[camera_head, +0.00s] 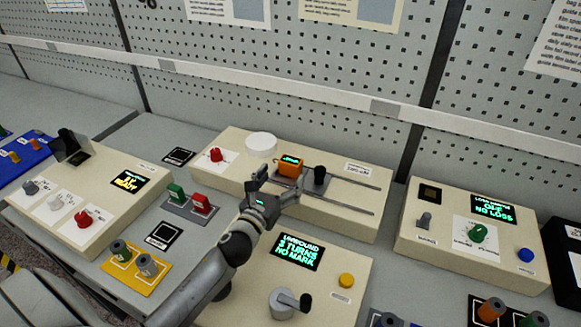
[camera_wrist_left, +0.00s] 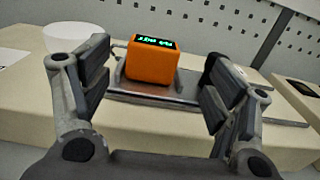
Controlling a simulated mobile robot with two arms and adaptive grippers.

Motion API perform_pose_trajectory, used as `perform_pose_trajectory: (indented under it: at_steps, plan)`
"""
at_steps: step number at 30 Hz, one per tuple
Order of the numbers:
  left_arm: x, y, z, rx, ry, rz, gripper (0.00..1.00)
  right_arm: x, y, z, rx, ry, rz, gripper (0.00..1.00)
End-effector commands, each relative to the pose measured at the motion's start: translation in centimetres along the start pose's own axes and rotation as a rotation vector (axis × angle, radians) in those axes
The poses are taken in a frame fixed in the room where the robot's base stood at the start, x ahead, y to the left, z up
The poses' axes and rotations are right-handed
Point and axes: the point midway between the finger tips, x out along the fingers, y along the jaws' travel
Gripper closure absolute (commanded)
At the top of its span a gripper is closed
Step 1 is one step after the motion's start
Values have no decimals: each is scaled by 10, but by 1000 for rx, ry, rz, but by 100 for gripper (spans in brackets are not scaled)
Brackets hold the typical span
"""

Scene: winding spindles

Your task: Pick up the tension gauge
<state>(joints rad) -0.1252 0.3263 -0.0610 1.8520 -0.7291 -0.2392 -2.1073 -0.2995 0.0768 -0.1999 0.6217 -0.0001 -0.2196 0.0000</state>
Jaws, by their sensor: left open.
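The tension gauge appears to be the small orange box (camera_head: 290,167) with a green-lit display on its top. It sits on a metal plate on the long cream unit at the back centre. In the left wrist view the orange box (camera_wrist_left: 152,65) stands upright between my spread fingers, somewhat beyond them. My left gripper (camera_head: 275,186) is open and empty, just in front of the box. I see no finger touching it. My right gripper is not in view.
A black knob (camera_head: 320,178) stands close to the right of the orange box, by two slide rails. A cream unit with a crank (camera_head: 289,301) stands in front. The pegboard wall (camera_head: 340,110) rises behind.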

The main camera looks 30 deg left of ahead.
Motion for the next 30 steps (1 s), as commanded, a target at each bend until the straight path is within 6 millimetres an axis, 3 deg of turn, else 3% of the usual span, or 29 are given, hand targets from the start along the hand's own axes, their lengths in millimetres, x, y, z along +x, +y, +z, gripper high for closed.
perform_pose_trajectory:
  at_steps: [3, 11, 21, 30]
  plan:
    - [16, 0, 2, 0, 0, 1, 20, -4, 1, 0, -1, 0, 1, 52]
    - [32, 2, 2, -1, 1, 0, 20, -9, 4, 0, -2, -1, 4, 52]
    - [71, 7, 4, -1, 2, 1, 20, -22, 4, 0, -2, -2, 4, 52]
    - [77, 7, 3, 0, 1, 0, 20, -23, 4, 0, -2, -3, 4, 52]
